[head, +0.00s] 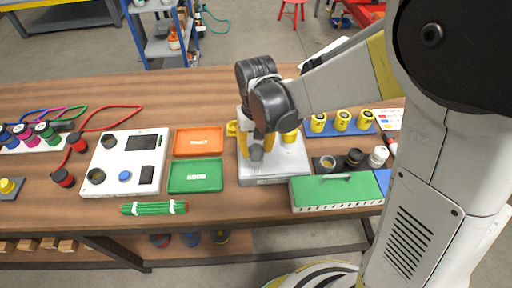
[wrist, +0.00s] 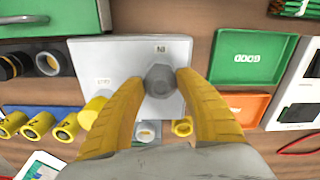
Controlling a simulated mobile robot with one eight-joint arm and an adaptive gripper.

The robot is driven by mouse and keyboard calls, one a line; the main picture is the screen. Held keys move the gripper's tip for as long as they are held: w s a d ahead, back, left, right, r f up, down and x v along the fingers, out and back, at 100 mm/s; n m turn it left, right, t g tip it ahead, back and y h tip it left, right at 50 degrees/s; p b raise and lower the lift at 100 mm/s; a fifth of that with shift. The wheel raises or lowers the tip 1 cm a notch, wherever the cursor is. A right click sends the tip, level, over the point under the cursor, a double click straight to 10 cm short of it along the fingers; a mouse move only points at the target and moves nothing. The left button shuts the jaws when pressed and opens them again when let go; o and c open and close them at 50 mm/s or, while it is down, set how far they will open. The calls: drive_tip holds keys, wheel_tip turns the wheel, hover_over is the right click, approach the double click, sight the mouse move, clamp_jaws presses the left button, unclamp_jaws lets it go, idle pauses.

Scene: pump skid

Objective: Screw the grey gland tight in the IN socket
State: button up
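The grey gland (wrist: 160,82), a hexagonal piece, stands at the socket marked IN on the white block (wrist: 120,50). It also shows in the head view (head: 256,153), low between my fingers. The socket under it is hidden, so I cannot tell how deep it sits. In the head view my gripper (head: 256,147) is above the block's left part. The OUT marking shows on the block's other side, beside a yellow cylinder (wrist: 95,111) partly behind my finger.
A green GOOD tray (head: 195,176) and an orange tray (head: 198,141) lie left of the block. A green box with a handle (head: 335,192) stands at its front right. Yellow numbered cylinders (head: 342,121) stand on a blue strip to the right. A white panel (head: 124,163) lies farther left.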

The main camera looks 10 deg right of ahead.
drive_tip(key=shift+c, duration=0.8)
drive_tip(key=m, duration=0.3)
drive_tip(key=shift+m, duration=0.4)
drive_tip(key=m, duration=0.5)
drive_tip(key=shift+b, duration=0.3)
drive_tip(key=o, duration=1.2)
